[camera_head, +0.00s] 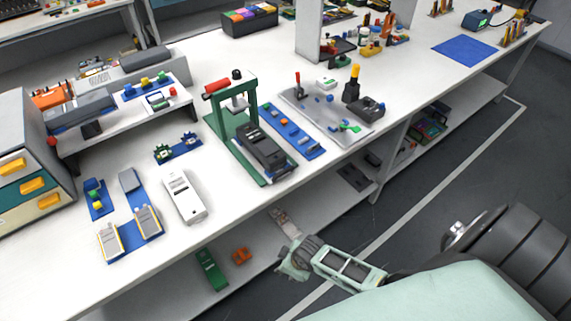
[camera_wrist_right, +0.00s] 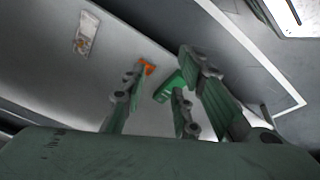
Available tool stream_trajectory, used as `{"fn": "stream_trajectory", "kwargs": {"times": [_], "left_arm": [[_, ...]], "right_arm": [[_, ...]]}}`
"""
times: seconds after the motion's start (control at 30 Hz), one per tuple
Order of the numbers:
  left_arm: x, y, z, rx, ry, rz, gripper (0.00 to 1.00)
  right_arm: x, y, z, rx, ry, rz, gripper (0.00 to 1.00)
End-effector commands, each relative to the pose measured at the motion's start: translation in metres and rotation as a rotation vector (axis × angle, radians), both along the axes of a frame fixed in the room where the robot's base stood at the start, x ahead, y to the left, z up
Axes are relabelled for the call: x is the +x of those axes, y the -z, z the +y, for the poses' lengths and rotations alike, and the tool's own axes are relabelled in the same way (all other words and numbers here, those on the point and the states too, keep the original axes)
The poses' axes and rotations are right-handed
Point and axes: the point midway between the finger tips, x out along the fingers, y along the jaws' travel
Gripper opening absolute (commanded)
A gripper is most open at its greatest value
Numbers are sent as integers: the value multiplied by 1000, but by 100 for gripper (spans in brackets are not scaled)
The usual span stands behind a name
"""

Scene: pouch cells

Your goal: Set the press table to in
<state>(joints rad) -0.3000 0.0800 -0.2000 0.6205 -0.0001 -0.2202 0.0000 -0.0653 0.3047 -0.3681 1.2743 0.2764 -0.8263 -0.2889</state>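The press (camera_head: 217,122) stands on the white bench, with a green frame and a red-handled lever on top. Its dark grey and black press table (camera_head: 266,150) reaches out of the frame toward the bench's front edge, on a green base. My right gripper (camera_head: 287,262) is below and in front of the bench's front edge, well apart from the press. In the right wrist view its green fingers (camera_wrist_right: 163,80) stand apart with nothing held between them. The press is not in the right wrist view. My left gripper is not in view.
A blue rail (camera_head: 291,131) and a grey tray (camera_head: 330,117) lie right of the press. A white device (camera_head: 184,196) lies left of it. The lower shelf holds a green item (camera_head: 210,268) and an orange part (camera_head: 241,255). Floor in front of the bench is clear.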

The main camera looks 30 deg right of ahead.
Motion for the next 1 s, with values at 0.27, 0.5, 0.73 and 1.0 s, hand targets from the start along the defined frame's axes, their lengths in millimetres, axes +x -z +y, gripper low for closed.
{"fn": "stream_trajectory", "kwargs": {"times": [0.27, 0.5, 0.73, 1.0], "left_arm": [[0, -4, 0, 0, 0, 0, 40], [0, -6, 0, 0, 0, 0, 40], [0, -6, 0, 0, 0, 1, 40], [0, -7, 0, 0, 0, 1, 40]], "right_arm": [[62, -134, 42, -1, -311, -56, 28], [77, -207, 53, -54, -569, -66, 28], [111, -237, 22, -136, -749, -52, 28], [156, -307, -62, -267, -972, 5, 28]]}}
